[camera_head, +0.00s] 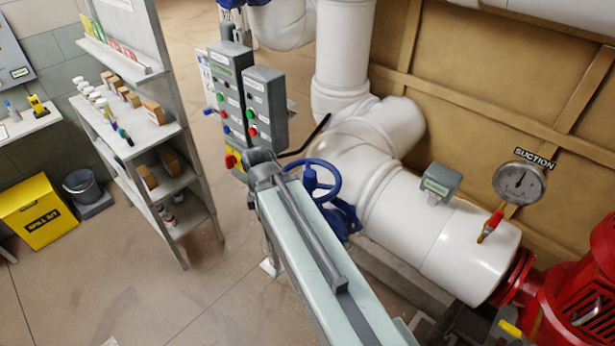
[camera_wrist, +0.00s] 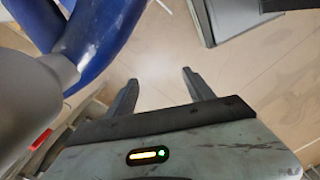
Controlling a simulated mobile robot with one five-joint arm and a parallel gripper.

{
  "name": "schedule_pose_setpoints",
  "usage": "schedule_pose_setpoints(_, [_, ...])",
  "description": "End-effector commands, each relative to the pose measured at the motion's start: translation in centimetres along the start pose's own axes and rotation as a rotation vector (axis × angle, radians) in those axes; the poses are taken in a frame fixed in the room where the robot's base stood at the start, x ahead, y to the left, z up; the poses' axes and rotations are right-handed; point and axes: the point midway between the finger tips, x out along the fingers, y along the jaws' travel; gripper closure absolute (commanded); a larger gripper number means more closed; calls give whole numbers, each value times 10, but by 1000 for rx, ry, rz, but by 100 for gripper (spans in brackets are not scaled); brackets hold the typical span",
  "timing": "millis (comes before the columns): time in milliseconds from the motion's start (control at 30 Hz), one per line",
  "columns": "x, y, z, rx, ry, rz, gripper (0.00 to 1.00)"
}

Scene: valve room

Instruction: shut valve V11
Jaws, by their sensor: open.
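A blue handwheel (camera_head: 323,180) stands on a blue valve body (camera_head: 343,217) beside the white pipe, just right of the far end of my arm in the head view. I read no V11 tag on it. In the wrist view a large blue wheel rim (camera_wrist: 92,45) fills the upper left, close to the camera. My gripper (camera_wrist: 160,80) is open and empty, with bare floor showing between its fingers. The wheel is to the left of the fingers in that view, not between them. My fingers cannot be made out in the head view.
Grey control boxes (camera_head: 265,108) with coloured buttons stand just beyond my arm. A shelf rack (camera_head: 128,125) and a yellow spill kit bin (camera_head: 38,218) are at left. White pipes (camera_head: 440,235), a suction gauge (camera_head: 519,183) and a red pump (camera_head: 575,290) are at right.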

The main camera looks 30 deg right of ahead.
Motion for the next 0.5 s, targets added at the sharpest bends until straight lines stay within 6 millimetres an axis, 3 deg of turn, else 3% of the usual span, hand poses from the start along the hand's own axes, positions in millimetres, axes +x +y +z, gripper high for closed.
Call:
schedule_pose_setpoints(100, [0,0,0,-74,0,0,38])
schedule_pose_setpoints(500, [-10,4,9,-74,0,0,38])
